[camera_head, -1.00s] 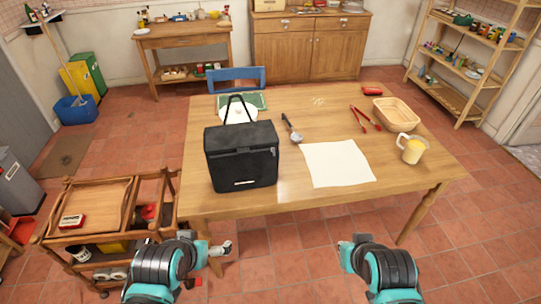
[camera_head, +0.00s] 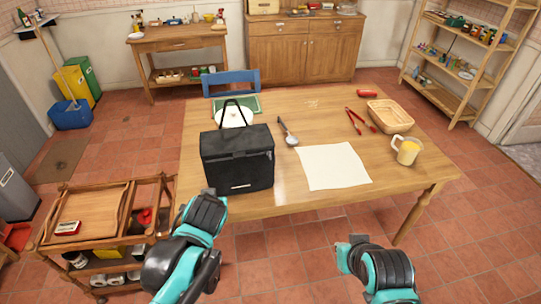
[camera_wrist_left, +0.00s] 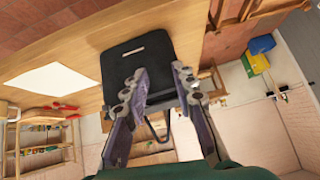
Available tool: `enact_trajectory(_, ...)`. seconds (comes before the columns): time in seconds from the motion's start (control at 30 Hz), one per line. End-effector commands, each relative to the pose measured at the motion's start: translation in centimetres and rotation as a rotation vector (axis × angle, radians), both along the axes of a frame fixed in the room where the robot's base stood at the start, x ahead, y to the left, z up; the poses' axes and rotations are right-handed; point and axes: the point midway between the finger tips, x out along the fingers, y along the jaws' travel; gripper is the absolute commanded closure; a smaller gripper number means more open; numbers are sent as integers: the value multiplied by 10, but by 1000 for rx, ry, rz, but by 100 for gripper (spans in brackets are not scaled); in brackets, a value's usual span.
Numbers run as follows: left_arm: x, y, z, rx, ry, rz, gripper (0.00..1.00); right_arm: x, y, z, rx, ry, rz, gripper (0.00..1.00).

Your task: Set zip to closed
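A black soft bag (camera_head: 238,160) with a carrying handle stands upright on the left part of the wooden table. A small pale label shows low on its front. The zip itself is too small to make out. My left arm reaches up in front of the table, its gripper hidden behind its own wrist in the head view. In the left wrist view my left gripper (camera_wrist_left: 162,85) has its fingers apart, with the bag (camera_wrist_left: 138,62) just beyond them and nothing between them. My right arm is at the lower right of the head view, and its fingers do not show.
On the table (camera_head: 300,199) lie a white sheet (camera_head: 333,166), a ladle (camera_head: 288,132), red tongs (camera_head: 358,119), a basket (camera_head: 389,116) and a yellow-filled jug (camera_head: 405,150). A white plate (camera_head: 229,117) is behind the bag. A wooden cart (camera_head: 92,212) stands left of the table.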

Motion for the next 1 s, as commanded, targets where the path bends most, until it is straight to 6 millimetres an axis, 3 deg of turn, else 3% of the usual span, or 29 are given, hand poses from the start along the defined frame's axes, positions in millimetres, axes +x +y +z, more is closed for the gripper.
enact_trajectory(0.03,24,-14,4,14,-33,6,73,0,0,3,0,0,0,100)
enact_trajectory(0.1,54,-33,7,27,-88,27,73,0,0,5,0,0,0,100)
enact_trajectory(0.3,124,-102,4,28,-269,59,73,0,0,10,0,0,0,100)
enact_trajectory(0.5,156,-159,-6,-2,-405,59,73,0,0,13,0,0,0,100)
enact_trajectory(0.67,165,-174,-11,-15,-446,59,73,0,0,12,0,0,0,100)
enact_trajectory(1.0,210,-163,-32,-16,-447,61,73,0,0,-5,0,0,0,100)
